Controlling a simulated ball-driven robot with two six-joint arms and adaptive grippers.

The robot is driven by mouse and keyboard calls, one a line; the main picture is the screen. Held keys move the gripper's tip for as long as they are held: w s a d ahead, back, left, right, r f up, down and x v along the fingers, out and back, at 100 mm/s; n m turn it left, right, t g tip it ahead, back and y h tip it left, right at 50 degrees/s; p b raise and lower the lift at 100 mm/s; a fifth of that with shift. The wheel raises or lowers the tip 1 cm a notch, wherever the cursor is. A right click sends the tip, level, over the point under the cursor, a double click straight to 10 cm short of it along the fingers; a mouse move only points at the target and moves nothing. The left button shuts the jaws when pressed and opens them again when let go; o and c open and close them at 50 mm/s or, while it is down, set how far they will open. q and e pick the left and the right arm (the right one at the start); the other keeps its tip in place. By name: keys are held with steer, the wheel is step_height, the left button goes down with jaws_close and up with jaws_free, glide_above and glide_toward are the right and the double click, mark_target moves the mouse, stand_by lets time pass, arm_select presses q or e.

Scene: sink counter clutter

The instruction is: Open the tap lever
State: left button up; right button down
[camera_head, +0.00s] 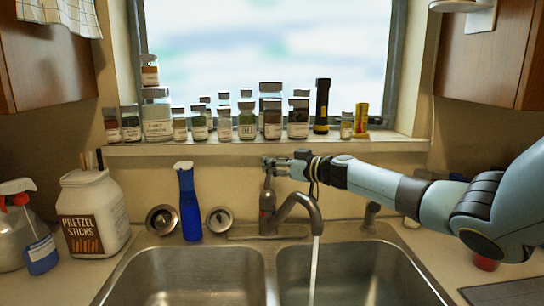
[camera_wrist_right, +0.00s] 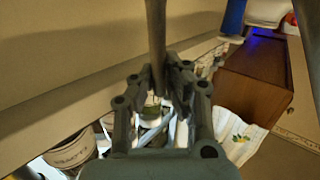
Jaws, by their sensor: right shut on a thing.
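The metal tap (camera_head: 296,204) stands behind the double sink, and a stream of water (camera_head: 314,270) runs from its spout. Its lever (camera_head: 268,186) stands upright at the left of the spout. My right gripper (camera_head: 271,165) reaches in from the right and is at the lever's top end. In the right wrist view, the gripper (camera_wrist_right: 159,85) is shut on the lever, which shows as a grey rod (camera_wrist_right: 156,32) between the fingers. The fingers partly hide the lever's tip. My left gripper is in neither view.
The sink's two basins (camera_head: 190,278) lie in front. A blue bottle (camera_head: 189,205) and a pretzel sticks jar (camera_head: 95,205) stand left of the tap. Several jars (camera_head: 246,120) and a black flashlight (camera_head: 322,105) line the window sill above the gripper.

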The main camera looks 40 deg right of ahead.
steer(key=shift+d, duration=0.1)
steer(key=c, duration=1.3)
jaws_free()
steer(key=shift+s+d, duration=0.1)
steer(key=shift+d, duration=0.05)
steer(key=v, duration=1.2)
steer(key=shift+a+f, duration=0.1)
steer(key=shift+a, duration=0.1)
